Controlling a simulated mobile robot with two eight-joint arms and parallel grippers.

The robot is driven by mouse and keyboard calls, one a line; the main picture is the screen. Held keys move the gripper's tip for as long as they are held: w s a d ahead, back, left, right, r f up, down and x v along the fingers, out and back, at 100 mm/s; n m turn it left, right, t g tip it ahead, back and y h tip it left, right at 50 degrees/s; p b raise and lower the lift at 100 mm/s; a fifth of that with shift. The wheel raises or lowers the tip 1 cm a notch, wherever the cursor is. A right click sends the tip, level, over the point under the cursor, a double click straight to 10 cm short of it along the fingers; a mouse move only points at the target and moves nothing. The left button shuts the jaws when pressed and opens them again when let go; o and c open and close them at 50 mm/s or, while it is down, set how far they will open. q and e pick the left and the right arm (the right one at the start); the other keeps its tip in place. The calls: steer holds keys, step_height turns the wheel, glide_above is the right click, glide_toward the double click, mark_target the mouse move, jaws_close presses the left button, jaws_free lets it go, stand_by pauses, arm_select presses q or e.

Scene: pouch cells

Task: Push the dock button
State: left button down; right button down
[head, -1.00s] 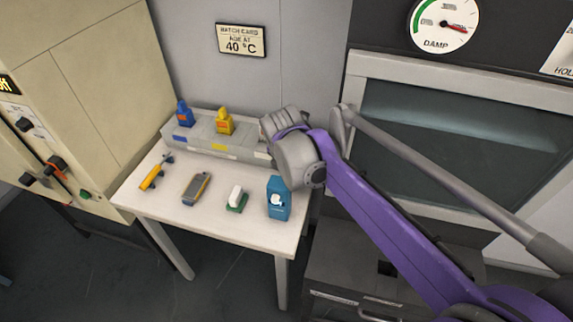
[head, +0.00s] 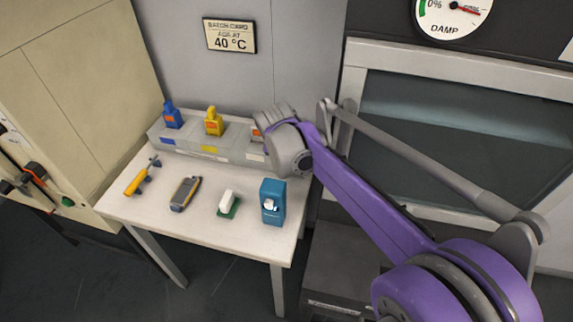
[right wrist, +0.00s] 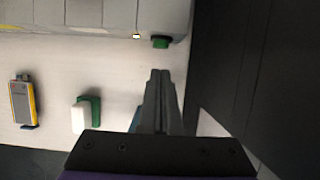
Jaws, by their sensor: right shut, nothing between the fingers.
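The grey dock (head: 190,143) stands along the back of the white table, with a blue item (head: 172,114) and a yellow item (head: 213,121) in it. A third item with an orange label (head: 257,134) is partly hidden by my right arm. The green dock button (right wrist: 160,42) shows on the dock's front face in the right wrist view. My right gripper (right wrist: 160,73) is shut and empty, its tips pointing at the button with a small gap in the picture. In the head view my arm hides the button, and the fingers cannot be made out. My left gripper is out of view.
On the table (head: 160,210) lie a yellow-handled tool (head: 138,180), a grey-yellow device (head: 185,193), a white block on a green base (head: 227,203) and a blue box (head: 272,203). A beige cabinet (head: 75,80) stands left; a dark-windowed unit (head: 440,130) stands right.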

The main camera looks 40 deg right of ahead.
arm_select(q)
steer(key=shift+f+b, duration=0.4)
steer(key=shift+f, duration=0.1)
arm_select(e)
steer(key=x, duration=0.7)
steer(key=shift+d+f, duration=0.15)
steer(key=shift+f, duration=0.2)
steer(key=shift+w, duration=0.1)
